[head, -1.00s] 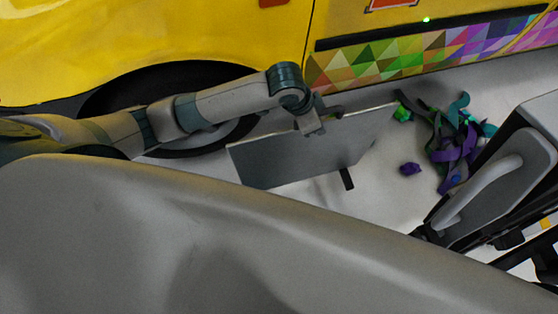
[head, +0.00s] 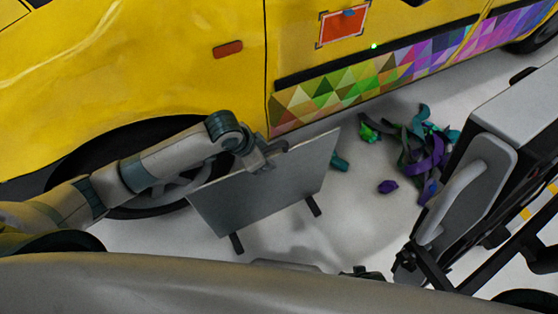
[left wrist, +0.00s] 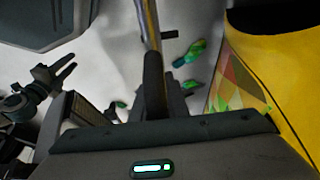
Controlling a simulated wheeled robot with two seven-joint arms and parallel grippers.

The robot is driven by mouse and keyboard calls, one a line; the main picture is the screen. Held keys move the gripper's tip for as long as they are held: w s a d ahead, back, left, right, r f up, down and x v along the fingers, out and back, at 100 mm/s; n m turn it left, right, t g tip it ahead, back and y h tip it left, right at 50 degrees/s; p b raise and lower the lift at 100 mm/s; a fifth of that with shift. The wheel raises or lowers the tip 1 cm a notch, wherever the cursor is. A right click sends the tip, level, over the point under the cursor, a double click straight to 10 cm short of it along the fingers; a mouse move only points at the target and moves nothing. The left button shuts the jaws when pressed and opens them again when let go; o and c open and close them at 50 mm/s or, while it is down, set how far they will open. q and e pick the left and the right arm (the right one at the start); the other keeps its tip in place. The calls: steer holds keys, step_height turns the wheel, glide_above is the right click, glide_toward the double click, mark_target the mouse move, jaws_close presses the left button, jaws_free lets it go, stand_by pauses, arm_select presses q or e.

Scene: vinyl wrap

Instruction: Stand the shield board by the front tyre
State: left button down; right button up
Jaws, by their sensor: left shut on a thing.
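The shield board (head: 262,195) is a flat grey panel with two short black feet along its lower edge. It is tilted in the head view, and its left end overlaps the right side of the front tyre (head: 140,212). I cannot tell if its feet touch the floor. My left gripper (head: 268,158) is shut on the board's top edge. The left wrist view shows the board edge-on (left wrist: 147,25) between the fingers. My arm hides part of the tyre. My right gripper (left wrist: 58,70) shows at the left of the left wrist view, open and empty.
The yellow car (head: 150,70) stands behind the board, with a patterned vinyl strip (head: 345,95) on its side. Coloured vinyl scraps (head: 425,155) lie on the floor right of the board. A grey and black cart (head: 480,180) stands at the right.

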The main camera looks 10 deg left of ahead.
arm_select(q)
steer(key=a+f, duration=0.1)
steer(key=w+a+f, duration=0.1)
steer(key=a, duration=0.1)
steer(key=a+f, duration=0.1)
steer(key=a, duration=0.1)
steer(key=shift+w, duration=0.15)
steer(key=shift+f, duration=1.95)
steer(key=c, duration=2.2)
jaws_free()
steer(key=shift+f, duration=0.2)
steer(key=o, duration=0.5)
steer(key=shift+c, duration=0.2)
steer(key=shift+r, duration=0.1)
steer(key=v, duration=1.2)
